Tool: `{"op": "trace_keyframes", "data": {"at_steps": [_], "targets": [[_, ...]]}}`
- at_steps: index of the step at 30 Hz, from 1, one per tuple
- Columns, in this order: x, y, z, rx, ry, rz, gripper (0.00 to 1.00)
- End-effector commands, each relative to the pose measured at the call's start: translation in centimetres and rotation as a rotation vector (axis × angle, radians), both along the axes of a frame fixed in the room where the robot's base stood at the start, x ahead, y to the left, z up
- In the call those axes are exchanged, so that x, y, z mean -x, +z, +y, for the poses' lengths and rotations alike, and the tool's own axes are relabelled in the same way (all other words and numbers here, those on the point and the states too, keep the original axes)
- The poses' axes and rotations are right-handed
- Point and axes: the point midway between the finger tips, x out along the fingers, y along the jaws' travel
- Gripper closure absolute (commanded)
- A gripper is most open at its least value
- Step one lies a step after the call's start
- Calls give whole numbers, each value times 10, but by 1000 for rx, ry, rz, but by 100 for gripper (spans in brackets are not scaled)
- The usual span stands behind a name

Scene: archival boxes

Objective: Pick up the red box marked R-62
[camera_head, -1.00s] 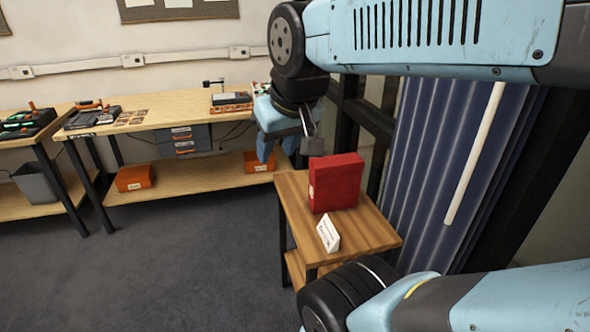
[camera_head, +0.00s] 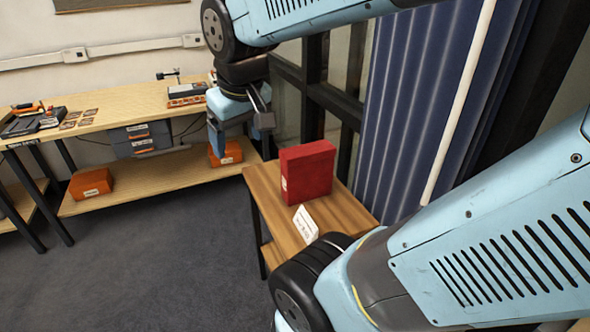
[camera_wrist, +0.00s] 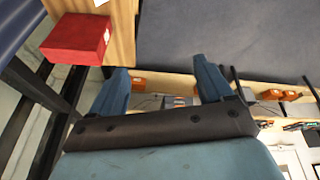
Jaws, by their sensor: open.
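A red box (camera_head: 307,171) stands upright on a small wooden side table (camera_head: 264,187). A pale label shows on its narrow left side, but its text is too small to read. The red box also shows at the upper left of the wrist view (camera_wrist: 76,38). My gripper (camera_head: 216,150) hangs to the left of the red box in the head view, apart from it and near the table's far edge. In the wrist view its two fingers (camera_wrist: 163,75) are spread with nothing between them.
A folded white card (camera_head: 305,224) stands in front of the red box. A long workbench (camera_head: 120,104) with tools runs along the wall, with orange boxes (camera_head: 91,184) on its lower shelf. Blue curtains (camera_head: 400,120) and a dark frame stand behind the table.

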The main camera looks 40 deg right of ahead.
Motion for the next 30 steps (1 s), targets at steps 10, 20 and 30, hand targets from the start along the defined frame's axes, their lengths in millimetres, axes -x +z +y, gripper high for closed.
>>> {"op": "trace_keyframes", "data": {"at_steps": [10,20,30], "targets": [[-42,-53,-27,167,116,302,4],[-75,-106,-51,344,237,579,4],[-105,-160,-75,550,374,858,4]]}}
